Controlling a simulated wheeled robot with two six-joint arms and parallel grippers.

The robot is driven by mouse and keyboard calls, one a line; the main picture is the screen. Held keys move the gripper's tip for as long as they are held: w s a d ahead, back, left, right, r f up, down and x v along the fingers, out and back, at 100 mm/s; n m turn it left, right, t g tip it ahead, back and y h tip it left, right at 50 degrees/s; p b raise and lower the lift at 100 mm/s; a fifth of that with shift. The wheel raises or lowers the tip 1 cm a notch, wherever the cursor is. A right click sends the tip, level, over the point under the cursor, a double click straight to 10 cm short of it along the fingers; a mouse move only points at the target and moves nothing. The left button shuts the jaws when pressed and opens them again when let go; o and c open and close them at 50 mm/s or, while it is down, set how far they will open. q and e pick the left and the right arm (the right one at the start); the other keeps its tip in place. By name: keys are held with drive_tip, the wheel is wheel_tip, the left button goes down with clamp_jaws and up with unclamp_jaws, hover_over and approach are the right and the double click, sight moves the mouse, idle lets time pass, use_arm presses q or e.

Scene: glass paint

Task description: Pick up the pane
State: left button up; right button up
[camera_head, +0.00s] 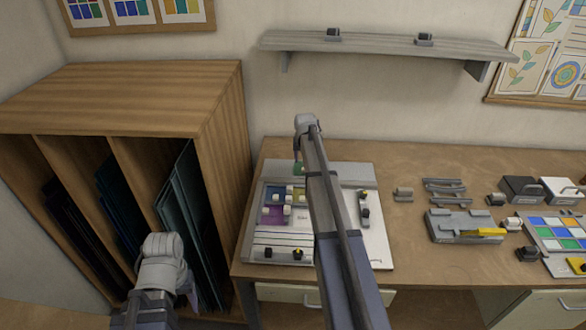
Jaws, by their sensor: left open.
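Several tall flat panes stand upright in the wooden rack at the left. The greenish panes (186,215) are in its right-hand compartment, and dark blue ones (120,205) are in the middle compartment. I cannot tell which one is the task's pane. My left gripper (190,297) is low in front of the rack's right compartment. Little of it shows beside my arm; it is open, and I see nothing held in it.
A pale work board (375,245) with coloured squares and small knobs lies under my right arm on the wooden table (400,160). Grey tools, a colour palette (556,232) and dark boxes (521,189) sit at the right. A grey shelf (385,44) hangs above.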

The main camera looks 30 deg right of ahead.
drive_tip(key=b+x, duration=0.7)
drive_tip(key=x, duration=0.1)
drive_tip(key=shift+w, duration=0.15)
drive_tip(key=shift+r, duration=0.15)
idle(0.3)
clamp_jaws()
idle(0.4)
